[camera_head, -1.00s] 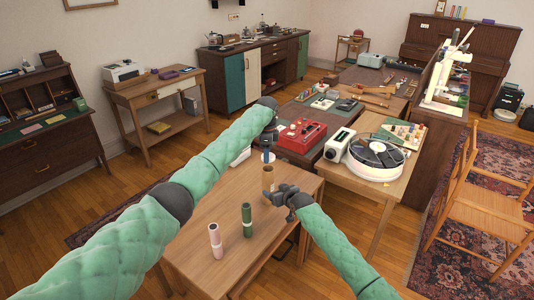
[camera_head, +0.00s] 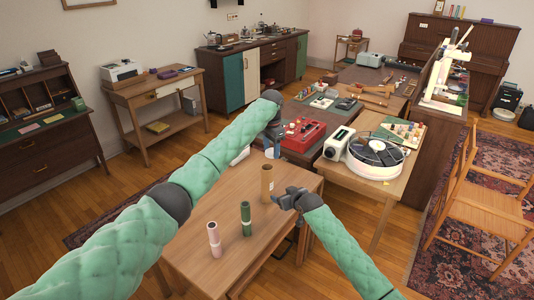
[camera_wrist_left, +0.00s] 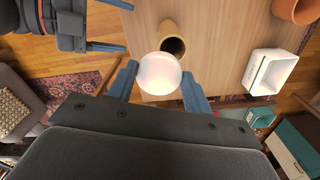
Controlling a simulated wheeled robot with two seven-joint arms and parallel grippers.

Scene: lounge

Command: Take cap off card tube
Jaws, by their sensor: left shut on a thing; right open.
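The brown card tube (camera_head: 267,184) stands upright on the wooden table (camera_head: 190,255). In the left wrist view its open dark mouth (camera_wrist_left: 173,46) shows beside a round white cap (camera_wrist_left: 159,74). My left gripper (camera_head: 272,152) is above the tube and shut on the cap, which sits between its blue fingertips. In the head view the cap is hard to make out. My right gripper (camera_head: 290,197) is open and empty, just right of the tube and apart from it.
A pink tube (camera_head: 214,240) and a green tube (camera_head: 246,219) stand on the near part of the table. A white open container (camera_wrist_left: 270,71) is near the table's edge. A white round machine (camera_head: 375,156) is on the neighbouring table at right.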

